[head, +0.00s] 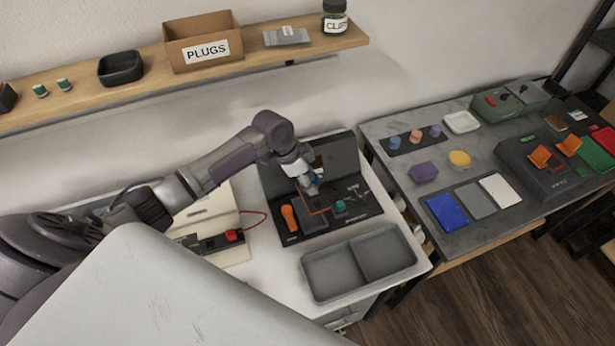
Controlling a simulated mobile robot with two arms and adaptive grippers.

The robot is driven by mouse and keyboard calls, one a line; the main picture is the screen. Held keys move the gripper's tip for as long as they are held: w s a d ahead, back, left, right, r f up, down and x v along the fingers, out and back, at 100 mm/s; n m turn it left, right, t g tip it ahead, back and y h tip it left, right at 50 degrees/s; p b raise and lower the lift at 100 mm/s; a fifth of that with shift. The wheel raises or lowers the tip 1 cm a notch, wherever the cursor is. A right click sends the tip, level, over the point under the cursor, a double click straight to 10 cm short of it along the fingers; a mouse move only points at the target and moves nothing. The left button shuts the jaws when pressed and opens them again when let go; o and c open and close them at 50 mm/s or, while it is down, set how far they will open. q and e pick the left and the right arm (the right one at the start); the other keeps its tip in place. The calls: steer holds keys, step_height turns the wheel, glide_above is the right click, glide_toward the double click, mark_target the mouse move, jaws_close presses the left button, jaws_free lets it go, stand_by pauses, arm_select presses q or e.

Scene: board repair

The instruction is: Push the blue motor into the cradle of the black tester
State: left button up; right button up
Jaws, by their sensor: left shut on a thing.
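The black tester (362,208) lies open on the white bench, its dark lid raised at the back. It has an orange lever on its left and a green part to the right of the middle. My left gripper (311,190) reaches down over the middle of the tester and is shut on a small blue thing, which looks like the blue motor (315,187). The fingers hide most of it and the cradle, so I cannot tell how far in it sits. My right gripper is out of view.
An empty grey two-part tray (334,271) stands in front of the tester. A cream device (205,212) with a red plug and cable is to the left. The right table (452,237) holds coloured blocks, cards and another dark device (525,171) with orange parts.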

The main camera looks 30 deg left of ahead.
arm_select(q)
steer(key=shift+a+f+m, duration=0.3)
steer(key=shift+a+f, duration=0.1)
steer(key=shift+f, duration=0.25)
step_height(320, 180, down, 4)
steer(key=b, duration=0.4)
steer(key=shift+f+b, duration=0.4)
steer(key=shift+f, duration=0.2)
steer(key=shift+p, duration=0.55)
stand_by(0.3)
steer(key=shift+f, duration=0.5)
stand_by(1.2)
steer(key=shift+f+b, duration=0.4)
steer(key=shift+f, duration=0.1)
stand_by(0.7)
